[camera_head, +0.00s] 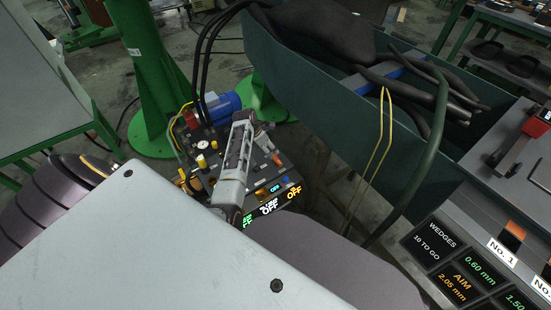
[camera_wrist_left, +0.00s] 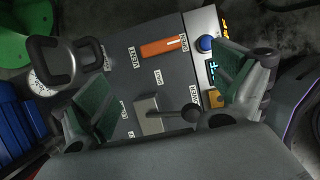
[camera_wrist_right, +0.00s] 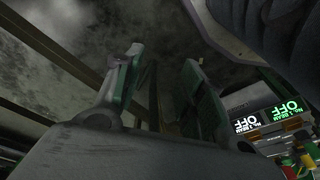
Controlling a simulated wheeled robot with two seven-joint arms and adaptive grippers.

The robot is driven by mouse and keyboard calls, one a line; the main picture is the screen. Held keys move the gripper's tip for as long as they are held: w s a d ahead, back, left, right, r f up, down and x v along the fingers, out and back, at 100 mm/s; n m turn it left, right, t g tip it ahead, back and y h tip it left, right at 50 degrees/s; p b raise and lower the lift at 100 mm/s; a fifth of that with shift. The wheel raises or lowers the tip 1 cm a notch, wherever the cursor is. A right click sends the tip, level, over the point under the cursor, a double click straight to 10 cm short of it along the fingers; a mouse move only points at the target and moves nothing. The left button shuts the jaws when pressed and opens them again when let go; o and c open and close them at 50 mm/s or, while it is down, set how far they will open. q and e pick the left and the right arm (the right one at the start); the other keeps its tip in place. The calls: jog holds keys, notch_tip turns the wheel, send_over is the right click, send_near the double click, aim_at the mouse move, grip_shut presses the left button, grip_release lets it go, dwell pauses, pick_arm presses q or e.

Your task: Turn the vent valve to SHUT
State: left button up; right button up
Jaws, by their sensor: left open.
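The valve panel (camera_head: 262,160) stands at the centre of the head view. In the left wrist view the panel face (camera_wrist_left: 150,85) carries a long orange handle (camera_wrist_left: 162,47) and a grey lever with a black knob (camera_wrist_left: 148,115).
A round gauge (camera_wrist_left: 45,80) and a dark looped handle (camera_wrist_left: 82,58) lie beside the left finger. A blue button (camera_wrist_left: 205,44) and lit displays (camera_head: 268,207) line the panel's edge. A blue motor (camera_head: 222,106) and green column (camera_head: 150,85) stand behind. A dark green trough (camera_head: 300,75) is at right.

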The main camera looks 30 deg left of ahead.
pick_arm(q)
jog(key=b, duration=0.2)
send_near(276, 158)
jog(key=shift+b+x, duration=1.2)
jog(key=shift+x, duration=1.5)
jog(key=shift+w+d+f+b, duration=0.1)
jog(key=shift+f+b, duration=0.1)
jog(key=shift+f, duration=0.15)
jog(key=shift+w+d+f+b, duration=0.1)
jog(key=shift+f+b, duration=0.05)
jog(key=shift+f, duration=0.2)
jog(key=shift+b+x, duration=0.45)
jog(key=shift+x, duration=0.4)
jog(key=shift+f, duration=0.1)
pick_arm(e)
notch_tip(276, 158, up, 8)
jog(key=a+t, duration=0.1)
jog(key=shift+w+a+t+y, duration=0.3)
jog(key=shift+w+t+y, duration=0.1)
jog(key=shift+s+f, duration=0.15)
pick_arm(q)
jog(key=shift+c, duration=0.3)
